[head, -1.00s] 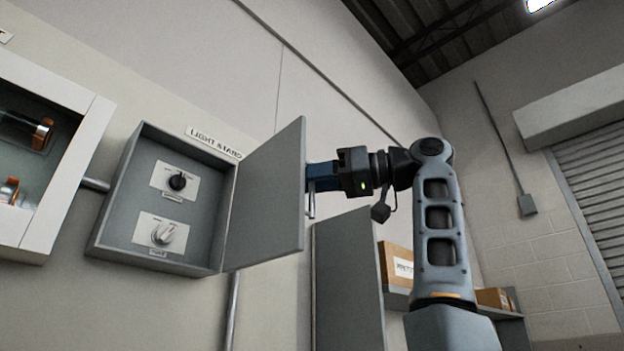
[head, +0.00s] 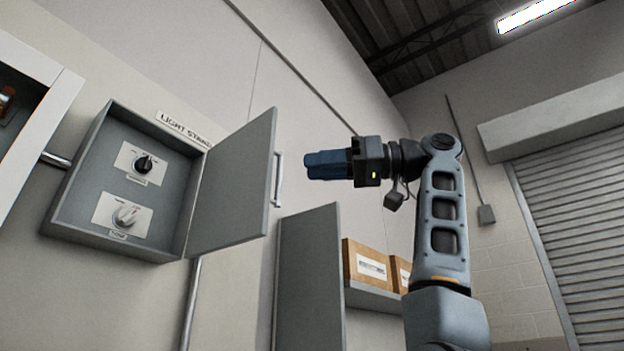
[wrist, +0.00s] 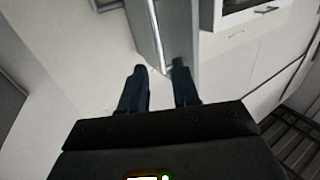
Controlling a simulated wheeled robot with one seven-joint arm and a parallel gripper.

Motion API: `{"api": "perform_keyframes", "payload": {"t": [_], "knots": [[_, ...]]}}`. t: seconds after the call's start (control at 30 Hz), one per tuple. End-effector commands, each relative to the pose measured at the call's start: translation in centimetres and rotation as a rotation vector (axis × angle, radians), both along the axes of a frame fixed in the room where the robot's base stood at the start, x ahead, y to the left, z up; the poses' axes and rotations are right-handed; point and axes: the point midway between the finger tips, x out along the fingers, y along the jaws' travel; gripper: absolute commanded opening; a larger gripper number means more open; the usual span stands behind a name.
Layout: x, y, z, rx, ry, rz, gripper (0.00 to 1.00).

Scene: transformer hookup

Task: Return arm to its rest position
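My gripper (head: 310,165) is in the middle of the head view, with blue fingers pointing left. It is apart from the open door and to the right of the door handle. In the wrist view my gripper (wrist: 160,70) has its two fingers spread with an empty gap between them. The grey door (head: 235,190) of the wall box stands open. Its upright bar handle (head: 278,180) is on the door's outer face. The handle also shows beyond the fingertips in the wrist view (wrist: 157,35).
The open grey box (head: 75,205) on the wall holds a black knob (head: 143,163) and a pale knob (head: 126,214). A white-framed cabinet (head: 52,100) is at the left. A grey cabinet (head: 310,280) and a shelf with cardboard boxes (head: 366,263) stand below my arm.

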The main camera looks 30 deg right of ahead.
Motion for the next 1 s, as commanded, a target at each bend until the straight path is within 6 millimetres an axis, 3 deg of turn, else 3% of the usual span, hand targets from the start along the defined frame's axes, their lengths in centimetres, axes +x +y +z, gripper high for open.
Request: {"api": "perform_keyframes", "payload": {"t": [0.47,0.57,0.67,0.77,1.0], "knots": [[0.1,0.0,0.0,0.001,0.001,0.000,0.31],[0.8,-0.1,-0.8,0.010,0.011,-0.008,0.31],[2.8,-0.4,-3.2,0.040,0.037,-0.036,0.31],[5.8,-0.8,-7.3,0.088,0.080,-0.084,0.31],[12.3,-2.0,-19.6,0.197,0.179,-0.235,0.31]]}}
